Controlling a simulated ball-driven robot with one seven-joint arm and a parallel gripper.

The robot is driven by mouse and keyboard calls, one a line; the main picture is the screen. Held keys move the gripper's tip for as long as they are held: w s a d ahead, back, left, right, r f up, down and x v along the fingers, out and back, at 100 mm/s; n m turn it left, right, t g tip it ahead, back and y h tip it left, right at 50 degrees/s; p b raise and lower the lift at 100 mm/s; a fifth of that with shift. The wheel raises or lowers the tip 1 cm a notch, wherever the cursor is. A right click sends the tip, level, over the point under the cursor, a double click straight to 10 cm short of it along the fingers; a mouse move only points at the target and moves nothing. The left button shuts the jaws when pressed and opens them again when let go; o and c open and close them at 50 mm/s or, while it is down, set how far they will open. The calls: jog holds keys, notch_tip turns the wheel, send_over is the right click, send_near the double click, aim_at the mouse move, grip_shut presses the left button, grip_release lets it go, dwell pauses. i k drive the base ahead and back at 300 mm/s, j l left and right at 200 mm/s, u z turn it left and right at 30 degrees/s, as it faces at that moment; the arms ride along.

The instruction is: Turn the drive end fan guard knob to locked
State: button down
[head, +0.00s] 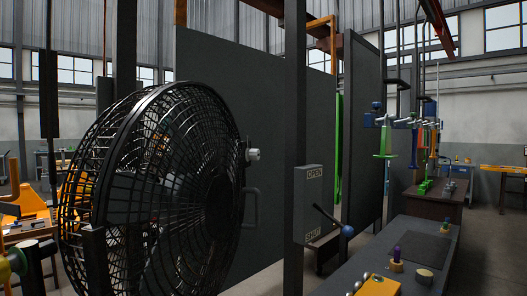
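A large black fan guard (160,190) of wire rings fills the left of the head view. A small pale grey knob (253,154) sticks out from the right rim of the guard, a little above mid-height. It is too small to tell which way it is turned, and I see no readable locked mark by it. A dark handle bracket (252,207) shows below the knob. My gripper is not in view.
A grey box (313,203) marked OPEN, with a blue-ended lever (347,230), sits on a post right of the fan. A dark bench (440,262) holds small items at lower right. A dark panel (230,80) stands behind the fan.

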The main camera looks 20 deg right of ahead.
aim_at(251, 154)
jog(key=i+l, duration=0.25)
jog(key=l, duration=0.2)
jog(key=i+l, duration=0.3)
jog(key=l, duration=0.15)
jog(key=i+l, duration=0.25)
jog(key=l, duration=0.2)
jog(key=i+l, duration=0.25)
jog(key=l, duration=0.2)
